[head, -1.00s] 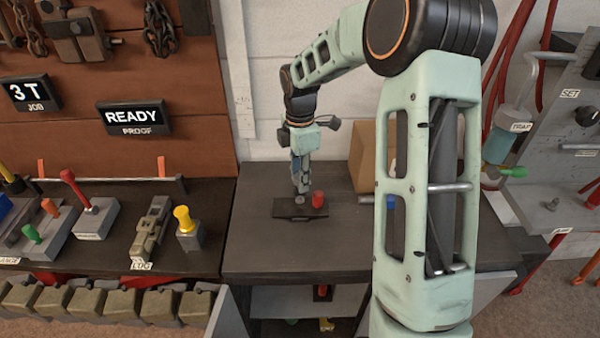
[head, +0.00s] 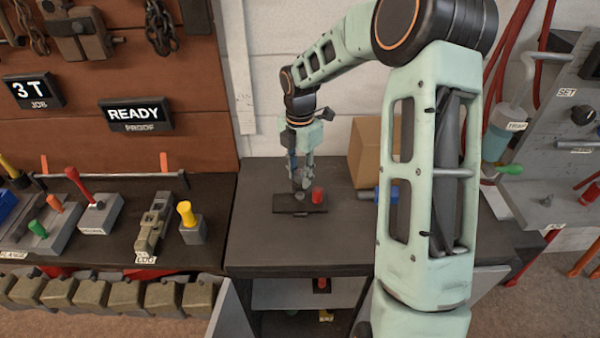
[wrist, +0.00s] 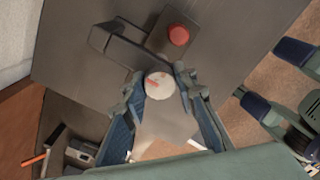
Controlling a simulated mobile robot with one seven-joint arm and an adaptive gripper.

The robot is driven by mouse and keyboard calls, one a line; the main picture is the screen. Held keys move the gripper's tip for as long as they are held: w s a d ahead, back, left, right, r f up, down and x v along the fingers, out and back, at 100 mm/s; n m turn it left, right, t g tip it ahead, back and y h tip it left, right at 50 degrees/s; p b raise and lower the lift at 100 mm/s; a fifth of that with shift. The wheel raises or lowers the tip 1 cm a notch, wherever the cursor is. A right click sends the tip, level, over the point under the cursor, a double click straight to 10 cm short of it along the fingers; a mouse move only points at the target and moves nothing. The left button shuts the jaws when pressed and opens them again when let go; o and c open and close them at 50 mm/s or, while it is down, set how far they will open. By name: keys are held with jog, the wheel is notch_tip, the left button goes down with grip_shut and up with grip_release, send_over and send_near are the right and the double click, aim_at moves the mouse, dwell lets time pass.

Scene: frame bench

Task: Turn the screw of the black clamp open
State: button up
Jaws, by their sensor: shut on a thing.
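The black clamp (head: 286,204) lies on the dark bench top at the middle of the head view. In the wrist view its dark bent body (wrist: 122,46) runs just beyond my fingertips. The round pale screw head (wrist: 158,86), with red marks on its face, sits between the two fingertips. My gripper (wrist: 160,88) is shut on this screw head, pointing down at it. In the head view my gripper (head: 302,182) stands over the clamp and mostly hides the screw. The thread and jaw gap of the clamp cannot be made out.
A cardboard box (head: 368,150) and a blue part (head: 386,193) are farther right, partly behind my arm. A yellow-handled block (head: 190,225) stands on the left bench. The front of the middle bench is clear.

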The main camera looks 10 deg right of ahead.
aim_at(300, 173)
jog(key=o, duration=1.2)
jog(key=shift+c, duration=0.2)
jog(key=shift+r, duration=0.1)
notch_tip(300, 173, up, 12)
